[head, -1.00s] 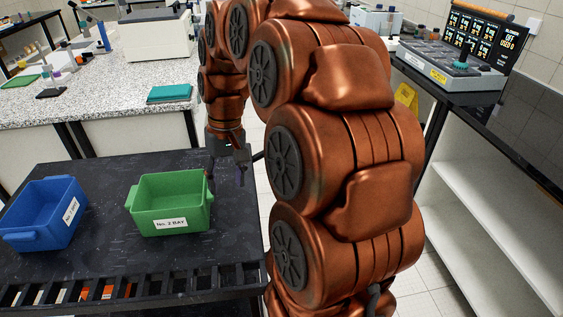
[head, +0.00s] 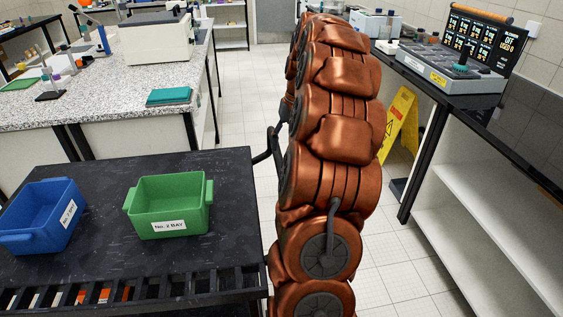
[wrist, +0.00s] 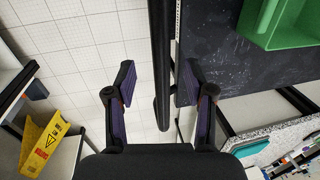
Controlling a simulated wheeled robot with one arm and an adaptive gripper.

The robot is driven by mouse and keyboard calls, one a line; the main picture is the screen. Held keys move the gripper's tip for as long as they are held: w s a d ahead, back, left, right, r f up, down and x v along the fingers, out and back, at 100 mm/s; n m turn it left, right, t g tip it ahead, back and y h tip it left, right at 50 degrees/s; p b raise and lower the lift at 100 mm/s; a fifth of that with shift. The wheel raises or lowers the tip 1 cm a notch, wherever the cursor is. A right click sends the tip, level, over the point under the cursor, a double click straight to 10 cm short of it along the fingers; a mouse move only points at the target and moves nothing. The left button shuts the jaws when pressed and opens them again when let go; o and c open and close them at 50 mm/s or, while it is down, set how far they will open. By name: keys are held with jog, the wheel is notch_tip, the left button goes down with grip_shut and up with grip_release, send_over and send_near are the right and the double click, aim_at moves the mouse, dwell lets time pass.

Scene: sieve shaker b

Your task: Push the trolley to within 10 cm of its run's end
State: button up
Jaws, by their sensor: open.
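The trolley has a dark top (head: 105,175) and stands at the lower left in the head view. Its black handle (head: 273,143) sticks out at its right edge, partly hidden by my arm. In the wrist view the handle bar (wrist: 161,60) runs down the picture between the two fingers of my gripper (wrist: 160,88). The gripper is open, with a gap on each side of the bar. I cannot tell how deep the bar sits between the fingers. The trolley top (wrist: 225,70) lies right of the bar. In the head view my gripper is hidden behind my arm.
A green bin (head: 168,206) and a blue bin (head: 42,217) stand on the trolley. A speckled bench (head: 90,98) is beyond it. A yellow wet-floor sign (head: 400,122) stands right of my arm, by the right-hand counter (head: 465,95). Tiled floor (head: 250,85) is clear between benches.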

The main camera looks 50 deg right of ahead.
aim_at(281, 163)
jog(key=shift+w+a+f+p, duration=0.15)
jog(key=shift+a+f+p, duration=0.05)
jog(key=shift+f, duration=0.9)
jog(key=shift+w+a+f+p, duration=0.15)
jog(key=shift+f+p, duration=0.1)
jog(key=shift+f, duration=0.8)
jog(key=shift+w+a+f+p, duration=0.15)
jog(key=shift+a+f+p, duration=0.05)
jog(key=shift+f, duration=0.9)
grip_shut()
